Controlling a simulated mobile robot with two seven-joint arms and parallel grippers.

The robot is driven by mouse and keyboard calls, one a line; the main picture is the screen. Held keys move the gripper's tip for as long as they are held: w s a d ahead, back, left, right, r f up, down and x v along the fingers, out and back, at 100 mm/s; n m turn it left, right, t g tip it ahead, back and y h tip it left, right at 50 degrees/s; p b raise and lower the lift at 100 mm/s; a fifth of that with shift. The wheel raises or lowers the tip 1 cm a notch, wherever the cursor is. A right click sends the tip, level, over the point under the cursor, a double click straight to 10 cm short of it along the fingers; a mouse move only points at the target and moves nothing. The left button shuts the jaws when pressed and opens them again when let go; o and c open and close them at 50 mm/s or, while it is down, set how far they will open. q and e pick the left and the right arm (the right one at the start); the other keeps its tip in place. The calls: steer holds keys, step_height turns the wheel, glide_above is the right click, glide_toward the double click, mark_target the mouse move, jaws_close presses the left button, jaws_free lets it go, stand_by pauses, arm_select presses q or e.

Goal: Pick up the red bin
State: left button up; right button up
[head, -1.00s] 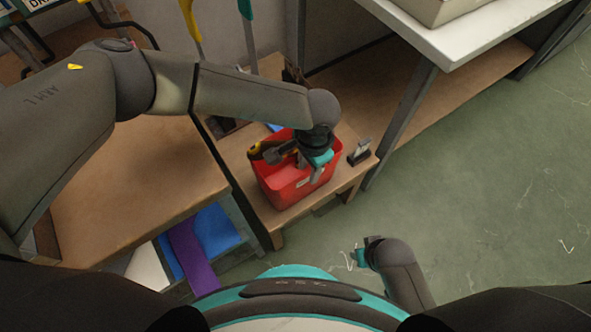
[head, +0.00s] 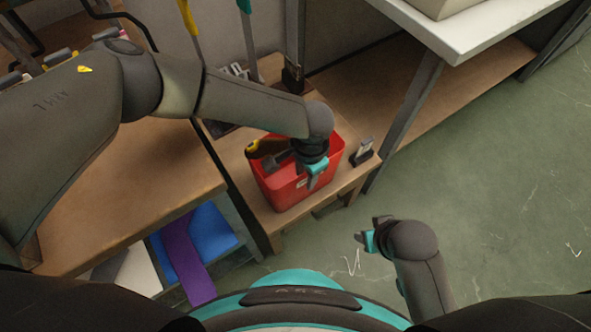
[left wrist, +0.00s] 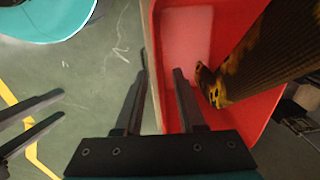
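The red bin (head: 277,193) sits on the low wooden shelf near the middle of the head view. A dark tool with a yellow-and-brown handle (head: 267,148) lies in it. My left gripper (head: 313,178) is open at the bin's near wall. In the left wrist view its two fingers (left wrist: 157,100) are apart, one over the inside of the red bin (left wrist: 240,25) and one outside, with the wall's edge between them. I cannot tell whether they touch it. My right gripper (head: 364,234) is empty over the floor, its fingers apart.
A small grey item on a dark base (head: 363,152) stands just right of the bin. A wooden bench (head: 130,185) is at the left, with blue and purple cloths (head: 212,230) below. A white table (head: 470,40) is at upper right. The green floor (head: 500,180) is clear.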

arm_select(q)
jaws_close()
stand_by(1.4)
